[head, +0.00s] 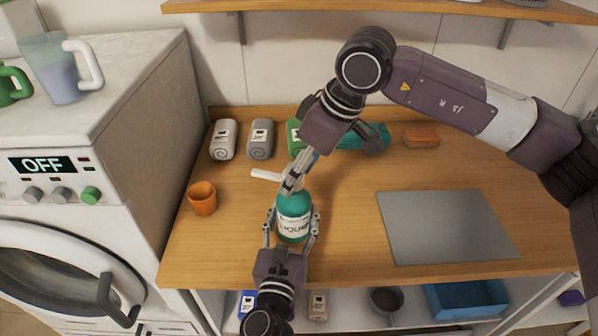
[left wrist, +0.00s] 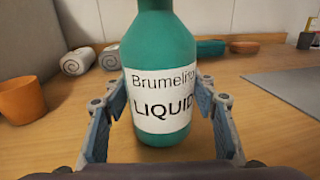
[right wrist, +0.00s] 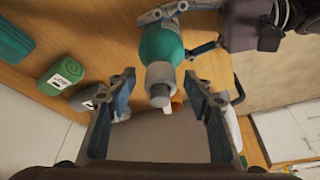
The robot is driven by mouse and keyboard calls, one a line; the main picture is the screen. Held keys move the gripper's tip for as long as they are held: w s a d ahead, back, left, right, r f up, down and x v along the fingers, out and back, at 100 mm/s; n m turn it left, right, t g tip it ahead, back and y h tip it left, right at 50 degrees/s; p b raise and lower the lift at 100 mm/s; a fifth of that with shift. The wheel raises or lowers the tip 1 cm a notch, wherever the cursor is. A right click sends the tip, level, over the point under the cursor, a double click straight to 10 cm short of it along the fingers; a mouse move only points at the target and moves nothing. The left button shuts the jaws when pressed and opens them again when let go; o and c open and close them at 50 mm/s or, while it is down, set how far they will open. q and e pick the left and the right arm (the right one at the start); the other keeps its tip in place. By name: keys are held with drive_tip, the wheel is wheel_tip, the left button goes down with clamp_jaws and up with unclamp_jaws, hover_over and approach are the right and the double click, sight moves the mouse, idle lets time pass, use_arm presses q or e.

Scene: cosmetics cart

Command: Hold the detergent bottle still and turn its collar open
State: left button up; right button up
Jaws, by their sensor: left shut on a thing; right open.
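The detergent bottle (head: 293,204) is teal with a white label and stands upright on the wooden counter. It fills the middle of the left wrist view (left wrist: 165,50). My left gripper (head: 292,222) is shut on its body, one finger on each side. My right gripper (head: 291,183) is open above the bottle's top. In the right wrist view, the pale grey collar (right wrist: 160,80) lies ahead, between the lines of the two open fingers; I cannot tell whether either touches it. A white spout (head: 265,175) points left in the head view.
An orange cup (head: 202,198) stands left of the bottle. A grey mat (head: 445,228) lies to the right. A washing machine (head: 70,230) borders the left side.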

drive_tip(key=v, duration=1.1)
drive_tip(key=shift+d+r, duration=0.2)
drive_tip(key=shift+r, duration=0.15)
drive_tip(key=shift+c, duration=0.3)
drive_tip(key=shift+c, duration=1.2)
drive_tip(key=shift+a, duration=0.3)
drive_tip(key=shift+c, duration=1.4)
drive_tip(key=a+m, duration=0.1)
drive_tip(key=m, duration=0.1)
drive_tip(key=w+a+f+m+h, duration=0.1)
drive_tip(key=a+m, duration=0.1)
drive_tip(key=w+a+m, duration=0.1)
drive_tip(key=a, duration=0.1)
drive_tip(key=shift+f+m+h, duration=0.15)
drive_tip(key=shift+m+h, duration=0.15)
drive_tip(key=shift+m, duration=0.1)
clamp_jaws()
drive_tip(key=w+a+m+t+h, duration=0.1)
drive_tip(key=w+a+m+h, duration=0.25)
drive_tip(key=m, duration=0.65)
wheel_tip(320, 180, down, 9)
drive_tip(key=shift+f, duration=0.15)
